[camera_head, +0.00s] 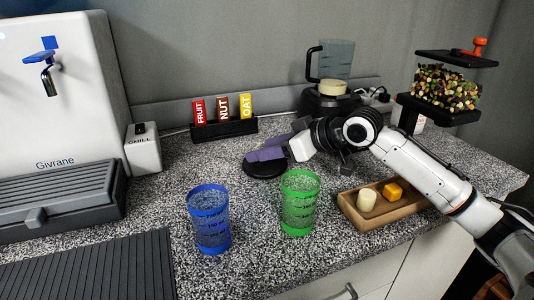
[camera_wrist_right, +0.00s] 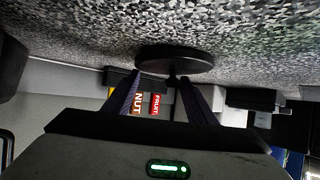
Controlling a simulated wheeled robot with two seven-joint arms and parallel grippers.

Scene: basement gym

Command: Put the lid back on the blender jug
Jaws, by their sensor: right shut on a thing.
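The blender jug (camera_head: 338,58) is clear with a black handle on its left and an open top. It stands upright on its black base (camera_head: 325,101) at the back of the counter, with something cream-coloured low inside. The lid is a flat black disc (camera_head: 263,170) in front of it, at or just above the counter; I cannot tell if it touches. My right gripper (camera_head: 262,155) reaches in from the right, its purple fingers shut on the lid's knob. The right wrist view shows the lid (camera_wrist_right: 174,57) level beyond the fingertips. My left gripper is not in view.
A blue cup (camera_head: 209,220) and a green cup (camera_head: 299,203) stand in front of the lid. A wooden tray (camera_head: 381,217) lies below my right arm. A rack (camera_head: 224,128) of labelled packets stands behind-left. A nut dispenser (camera_head: 447,84) stands at the right.

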